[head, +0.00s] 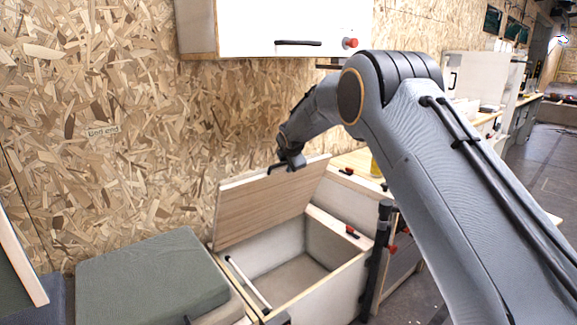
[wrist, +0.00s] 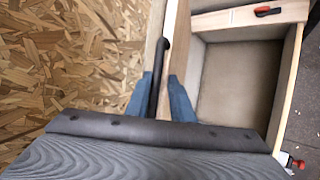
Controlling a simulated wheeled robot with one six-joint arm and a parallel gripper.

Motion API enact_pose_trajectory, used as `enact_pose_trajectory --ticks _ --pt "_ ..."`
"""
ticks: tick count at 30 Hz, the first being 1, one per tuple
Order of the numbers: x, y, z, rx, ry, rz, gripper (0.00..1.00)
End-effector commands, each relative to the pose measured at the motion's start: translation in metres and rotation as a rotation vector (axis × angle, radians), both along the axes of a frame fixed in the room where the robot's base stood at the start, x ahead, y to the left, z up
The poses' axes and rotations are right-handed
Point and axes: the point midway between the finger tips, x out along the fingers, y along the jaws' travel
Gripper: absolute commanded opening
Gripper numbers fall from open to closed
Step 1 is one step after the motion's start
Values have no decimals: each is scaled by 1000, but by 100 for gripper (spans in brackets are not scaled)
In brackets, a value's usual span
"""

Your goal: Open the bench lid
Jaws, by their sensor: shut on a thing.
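The bench lid (head: 262,205) is a wooden panel, tilted up steeply towards the chipboard wall, and its open edge is high in the head view. Below it the bench box (head: 295,268) is open, and its inside looks empty. My gripper (head: 290,163) is at the lid's upper edge. In the wrist view my gripper (wrist: 158,98) has its two blue fingers on either side of a dark bar handle (wrist: 160,62), shut on it. The lid's edge (wrist: 172,30) runs beside the handle. The open box interior (wrist: 235,85) shows to the right.
A green-grey cushion (head: 150,272) lies left of the box. A white wall cabinet (head: 280,28) with a dark handle hangs above. A white strut (head: 247,282) lies along the box's left side. A red-and-black latch (head: 352,232) sits on the box's right rim.

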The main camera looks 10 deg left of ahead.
Motion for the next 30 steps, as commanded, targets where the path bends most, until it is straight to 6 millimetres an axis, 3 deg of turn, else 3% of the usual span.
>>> enact_pose_trajectory --ticks 2,3,4,17,30 --pt "0 1 -2 2 2 0 0" --pt "0 1 -2 2 2 0 24" --pt "0 1 -2 2 2 0 29" --pt "-3 0 2 1 1 0 29" --pt "-44 -12 42 1 0 2 29"
